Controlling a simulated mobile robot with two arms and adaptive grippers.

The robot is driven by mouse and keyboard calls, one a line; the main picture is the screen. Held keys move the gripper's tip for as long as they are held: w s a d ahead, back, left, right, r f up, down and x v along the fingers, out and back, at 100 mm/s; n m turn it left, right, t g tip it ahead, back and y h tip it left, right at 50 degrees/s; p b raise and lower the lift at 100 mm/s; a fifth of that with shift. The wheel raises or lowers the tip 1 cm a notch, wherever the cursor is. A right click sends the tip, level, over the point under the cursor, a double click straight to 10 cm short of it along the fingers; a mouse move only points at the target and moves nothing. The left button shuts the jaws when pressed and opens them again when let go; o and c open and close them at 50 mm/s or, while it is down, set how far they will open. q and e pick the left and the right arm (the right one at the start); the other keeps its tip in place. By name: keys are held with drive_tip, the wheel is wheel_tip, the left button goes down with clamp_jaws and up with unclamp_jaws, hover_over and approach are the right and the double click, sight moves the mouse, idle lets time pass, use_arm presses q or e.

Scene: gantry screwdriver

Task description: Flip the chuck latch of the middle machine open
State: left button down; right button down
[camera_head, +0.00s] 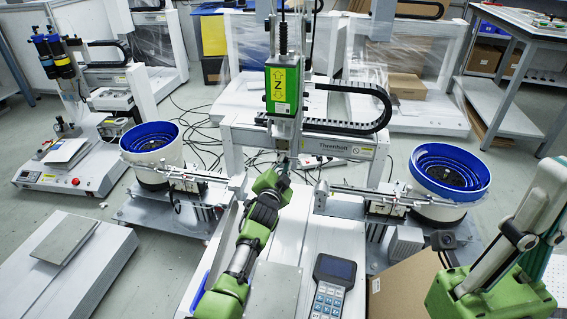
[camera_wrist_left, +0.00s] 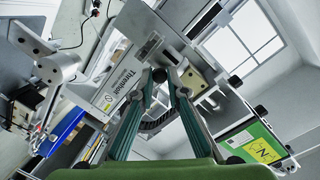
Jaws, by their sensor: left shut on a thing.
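The middle machine has a green screwdriver head (camera_head: 283,90) marked Z, hanging from a gantry beam (camera_head: 340,146). My left gripper (camera_head: 284,163) reaches up to the area just under this head. Its fingers hide the chuck latch in the head view. In the left wrist view my left gripper (camera_wrist_left: 166,76) has its two long fingers close together at the tips, shut on a small dark part (camera_wrist_left: 159,75) at the chuck. The latch's exact angle cannot be told.
Blue bowl feeders stand left (camera_head: 151,137) and right (camera_head: 450,172) of the machine, with feed rails leading inward. A handheld keypad (camera_head: 332,285) lies on the white base in front. A cardboard box (camera_head: 405,285) is at the lower right.

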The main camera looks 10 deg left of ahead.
use_arm(q)
drive_tip(key=shift+f, duration=0.1)
idle(0.3)
drive_tip(key=c, duration=2)
unclamp_jaws()
drive_tip(key=s, duration=0.4)
drive_tip(key=s+r, duration=0.1)
drive_tip(key=s, duration=0.7)
drive_tip(key=shift+r, duration=0.3)
drive_tip(key=shift+r, duration=0.1)
